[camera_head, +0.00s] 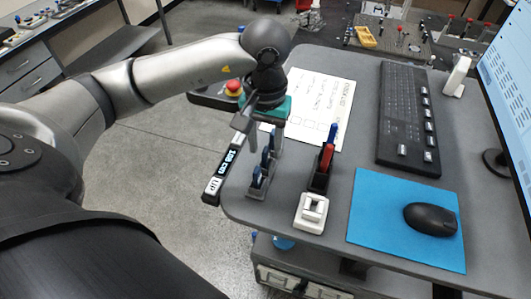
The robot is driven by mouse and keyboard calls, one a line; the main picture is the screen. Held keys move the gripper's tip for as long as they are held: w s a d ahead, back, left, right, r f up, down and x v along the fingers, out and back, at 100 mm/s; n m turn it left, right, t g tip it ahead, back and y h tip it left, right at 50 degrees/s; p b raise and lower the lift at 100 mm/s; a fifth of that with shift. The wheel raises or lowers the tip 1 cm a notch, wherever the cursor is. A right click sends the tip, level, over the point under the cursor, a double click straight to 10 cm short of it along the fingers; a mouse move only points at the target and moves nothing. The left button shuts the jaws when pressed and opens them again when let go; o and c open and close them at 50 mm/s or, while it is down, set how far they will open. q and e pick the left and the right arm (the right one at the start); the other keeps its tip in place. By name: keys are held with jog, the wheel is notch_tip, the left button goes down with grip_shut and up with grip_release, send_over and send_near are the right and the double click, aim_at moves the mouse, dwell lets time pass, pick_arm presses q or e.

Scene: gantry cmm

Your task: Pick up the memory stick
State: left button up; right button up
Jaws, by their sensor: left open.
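I cannot make out for certain which thing is the memory stick. Small blue upright pieces (265,160) stand in a narrow grey holder (258,188) near the left edge of the desk. My left gripper (258,139) points down over the far end of this holder, with its fingers apart. I see nothing held between them, and I cannot tell whether they touch the blue pieces. A teal piece (278,108) shows beside the gripper, partly hidden by it. My right gripper is not in view.
A dark holder (320,180) with red and blue pens and a white square block (312,212) stand close right of the grey holder. A printed sheet (325,100), keyboard (405,115), blue mat (385,235) and mouse (430,219) lie further right. A height panel (222,172) edges the desk.

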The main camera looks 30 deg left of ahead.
pick_arm(q)
jog(key=shift+f, duration=0.9)
grip_shut()
